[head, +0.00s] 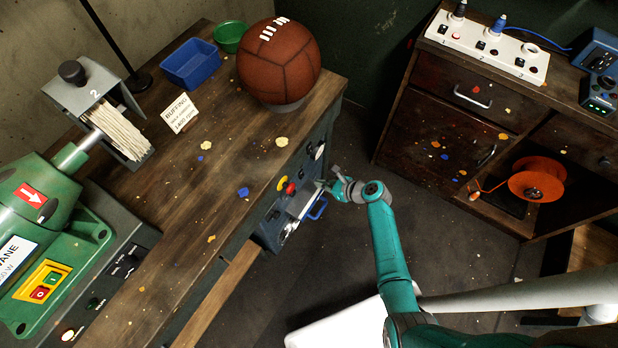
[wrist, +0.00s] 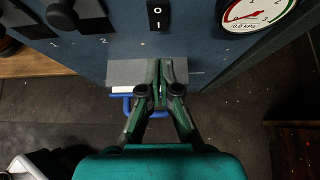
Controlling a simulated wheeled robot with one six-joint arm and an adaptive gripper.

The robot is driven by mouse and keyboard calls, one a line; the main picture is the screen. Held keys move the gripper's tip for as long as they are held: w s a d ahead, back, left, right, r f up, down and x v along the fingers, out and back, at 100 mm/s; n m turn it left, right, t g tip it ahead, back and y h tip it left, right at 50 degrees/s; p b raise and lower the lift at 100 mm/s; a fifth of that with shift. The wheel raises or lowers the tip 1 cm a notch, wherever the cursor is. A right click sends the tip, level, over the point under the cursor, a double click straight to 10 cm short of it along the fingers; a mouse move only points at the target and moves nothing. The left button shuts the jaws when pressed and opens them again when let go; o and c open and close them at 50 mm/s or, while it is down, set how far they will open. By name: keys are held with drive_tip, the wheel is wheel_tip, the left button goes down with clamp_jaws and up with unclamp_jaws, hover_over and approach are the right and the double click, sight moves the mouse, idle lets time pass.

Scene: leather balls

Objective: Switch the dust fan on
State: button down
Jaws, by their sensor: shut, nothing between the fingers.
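In the wrist view a black rocker switch (wrist: 158,15) marked O and I sits on a dark blue-grey panel (wrist: 190,45). Which way it is pressed is hard to tell. A round gauge (wrist: 258,12) marked kPa is to its right, its red needle toward the low end. My gripper (wrist: 166,68) is shut and empty, its tips below the switch in the picture and apart from it. In the head view my gripper (head: 326,186) is beside the bench's front panel (head: 268,238). No label naming a dust fan is readable.
Black knobs (wrist: 62,14) numbered 1 and 2 are left of the switch. A blue handle (wrist: 127,104) is close by my fingers. A red button (head: 291,188) is on the bench front. A leather ball (head: 278,65) rests on the bench; the floor (head: 440,240) beside my arm is clear.

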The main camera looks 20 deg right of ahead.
sight(302, 174)
drive_tip(key=shift+w+a+f, duration=0.25)
drive_tip(key=shift+w+a, duration=0.25)
drive_tip(key=shift+w, duration=0.25)
drive_tip(key=shift+w+a+f, duration=0.25)
drive_tip(key=shift+w+a, duration=0.3)
drive_tip(key=shift+w, duration=0.15)
drive_tip(key=shift+w+a+f, duration=0.25)
drive_tip(key=shift+w+a, duration=0.25)
drive_tip(key=shift+w, duration=0.25)
drive_tip(key=shift+w+a, duration=0.1)
drive_tip(key=shift+w, duration=0.05)
drive_tip(key=shift+w+r, duration=0.1)
drive_tip(key=shift+r, duration=0.8)
